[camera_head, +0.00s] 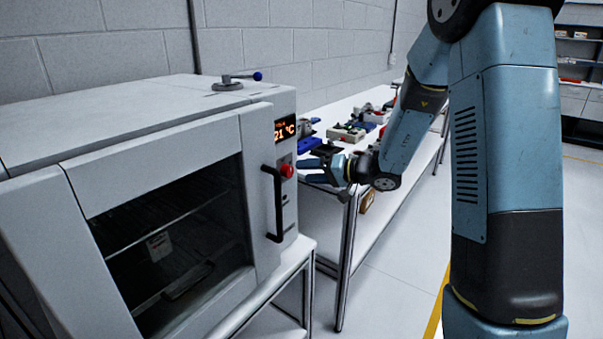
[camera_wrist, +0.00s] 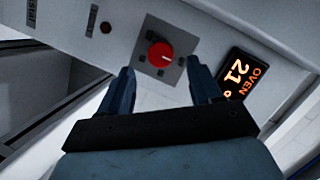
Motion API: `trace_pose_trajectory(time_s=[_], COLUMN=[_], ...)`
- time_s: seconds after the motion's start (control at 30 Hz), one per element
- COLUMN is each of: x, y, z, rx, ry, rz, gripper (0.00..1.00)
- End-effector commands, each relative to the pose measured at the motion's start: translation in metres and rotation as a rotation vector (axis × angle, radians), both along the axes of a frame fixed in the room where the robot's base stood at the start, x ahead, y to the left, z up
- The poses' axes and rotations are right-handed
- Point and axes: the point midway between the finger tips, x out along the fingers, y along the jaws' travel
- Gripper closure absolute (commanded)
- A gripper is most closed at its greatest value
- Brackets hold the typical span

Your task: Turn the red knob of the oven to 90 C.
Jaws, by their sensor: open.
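The oven (camera_head: 155,130) stands at the left with its glass door closed. Its red knob (camera_head: 287,170) is on the narrow front panel, right of the black door handle. In the wrist view the red knob (camera_wrist: 160,54) sits on a square grey plate, with a white pointer mark on its face. The oven display (camera_head: 284,129) reads 21 °C; it also shows in the wrist view (camera_wrist: 241,76), turned sideways. My gripper (camera_head: 305,170) is open just right of the knob. In the wrist view its two fingers (camera_wrist: 158,84) are spread to either side below the knob, apart from it.
The black door handle (camera_head: 273,203) stands out from the oven close to the knob. A long white bench (camera_head: 391,175) with several tools and parts runs along the wall behind my arm. Open floor lies right of the bench.

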Motion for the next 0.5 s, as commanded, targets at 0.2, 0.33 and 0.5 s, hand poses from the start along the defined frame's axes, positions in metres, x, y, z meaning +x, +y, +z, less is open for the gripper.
trace_pose_trajectory(time_s=[0.2, 0.33, 0.5], x=[0.013, 0.017, 0.019], y=[0.028, 0.037, 0.041], z=[-0.007, -0.009, -0.010], rx=[0.000, 0.000, -0.001], ry=[0.001, 0.001, 0.002], rz=[0.002, 0.001, 0.000], gripper=[0.36, 0.36, 0.36])
